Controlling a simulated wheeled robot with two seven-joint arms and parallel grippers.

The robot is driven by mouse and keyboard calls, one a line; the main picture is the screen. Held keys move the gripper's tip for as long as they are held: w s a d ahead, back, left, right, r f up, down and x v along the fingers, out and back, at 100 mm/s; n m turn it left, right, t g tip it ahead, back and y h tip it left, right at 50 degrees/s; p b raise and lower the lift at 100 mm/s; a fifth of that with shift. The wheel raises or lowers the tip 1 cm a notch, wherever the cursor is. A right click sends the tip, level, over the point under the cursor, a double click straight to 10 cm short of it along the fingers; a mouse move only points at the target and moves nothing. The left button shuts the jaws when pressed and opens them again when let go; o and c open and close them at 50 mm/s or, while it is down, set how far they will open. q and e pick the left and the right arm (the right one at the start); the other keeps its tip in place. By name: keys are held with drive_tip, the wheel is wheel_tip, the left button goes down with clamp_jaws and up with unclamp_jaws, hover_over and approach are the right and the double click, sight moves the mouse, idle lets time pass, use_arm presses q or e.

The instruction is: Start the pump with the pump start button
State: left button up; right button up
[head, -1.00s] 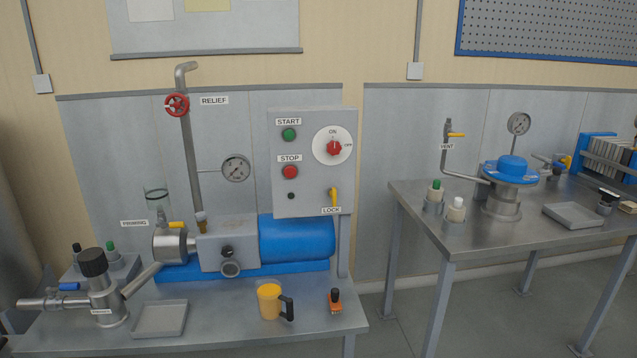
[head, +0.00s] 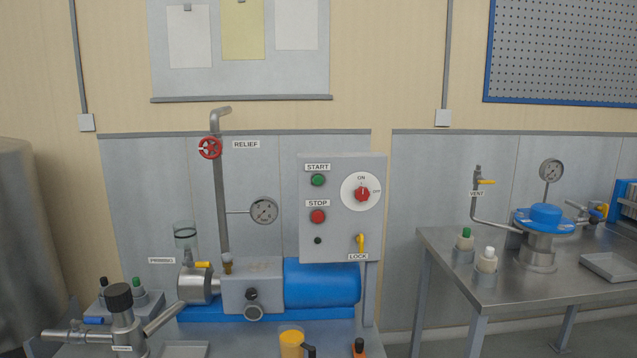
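The green pump start button (head: 318,180) sits under the START label at the upper left of the grey control box (head: 337,240). The red stop button (head: 318,216) is below it under the STOP label. A red rotary knob (head: 362,194) on a white dial marked ON and OFF is to the right. A yellow lock lever (head: 360,242) is at the lower right above the LOCK label. The pump with its blue motor (head: 321,281) lies below the box on the bench. Neither of my grippers shows in the head view.
A red relief valve wheel (head: 210,148) and a pressure gauge (head: 264,210) are left of the box. An orange mug (head: 292,342) stands at the bench front. A second steel table (head: 455,265) with bottles and a blue-topped vessel (head: 545,215) is at the right. A large tank (head: 30,240) is at the left edge.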

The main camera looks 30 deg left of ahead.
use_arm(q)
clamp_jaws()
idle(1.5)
